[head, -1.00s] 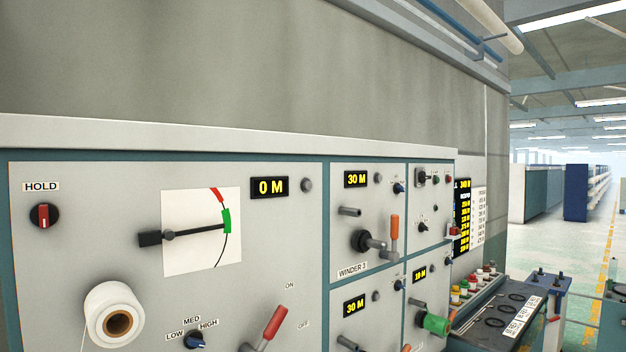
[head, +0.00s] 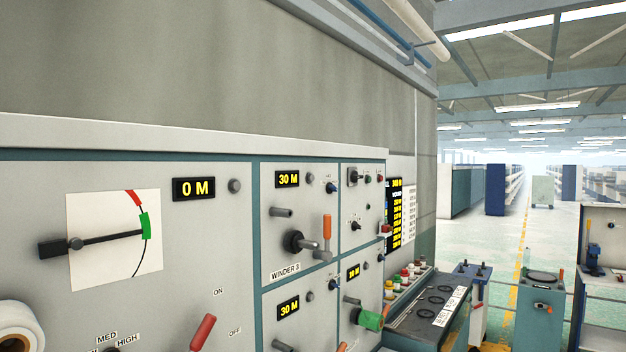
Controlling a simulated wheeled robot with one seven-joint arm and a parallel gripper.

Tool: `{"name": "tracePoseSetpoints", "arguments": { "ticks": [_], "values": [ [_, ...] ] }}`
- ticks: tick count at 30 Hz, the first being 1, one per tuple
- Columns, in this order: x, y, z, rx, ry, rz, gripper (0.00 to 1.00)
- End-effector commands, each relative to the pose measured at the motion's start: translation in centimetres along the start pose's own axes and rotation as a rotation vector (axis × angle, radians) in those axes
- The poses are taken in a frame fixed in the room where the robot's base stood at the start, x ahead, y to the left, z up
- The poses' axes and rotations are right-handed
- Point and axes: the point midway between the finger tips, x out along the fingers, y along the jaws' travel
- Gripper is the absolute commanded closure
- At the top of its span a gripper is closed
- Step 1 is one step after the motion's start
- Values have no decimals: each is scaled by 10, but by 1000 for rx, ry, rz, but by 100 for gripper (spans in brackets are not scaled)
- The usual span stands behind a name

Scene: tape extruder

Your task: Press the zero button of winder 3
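The winder 3 panel (head: 278,240) is in the middle of the head view, with its "WINDER 3" label (head: 285,272) at the bottom. Its display (head: 287,179) reads 30 M in yellow. A small round grey button (head: 309,180) sits just right of that display; no marking on it can be read. The panel also carries a black knob (head: 294,242), an orange-handled lever (head: 327,227) and a grey peg (head: 282,212). My gripper is not in view.
The large panel at left has a 0 M display (head: 194,189), its own grey button (head: 235,186), a dial (head: 115,240) and a red lever (head: 203,331). A lower panel (head: 289,309) reads 30 M. A sloped console (head: 430,310) stands at right; open floor lies beyond.

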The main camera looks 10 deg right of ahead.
Motion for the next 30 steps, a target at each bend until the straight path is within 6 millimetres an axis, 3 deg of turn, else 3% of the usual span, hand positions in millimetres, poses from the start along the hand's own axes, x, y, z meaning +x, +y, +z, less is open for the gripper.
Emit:
{"name": "tracePoseSetpoints", "arguments": {
  "ticks": [1,6,9,30],
  "values": [
    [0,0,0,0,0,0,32],
    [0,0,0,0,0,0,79],
    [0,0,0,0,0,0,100],
    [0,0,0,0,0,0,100]
  ]
}}
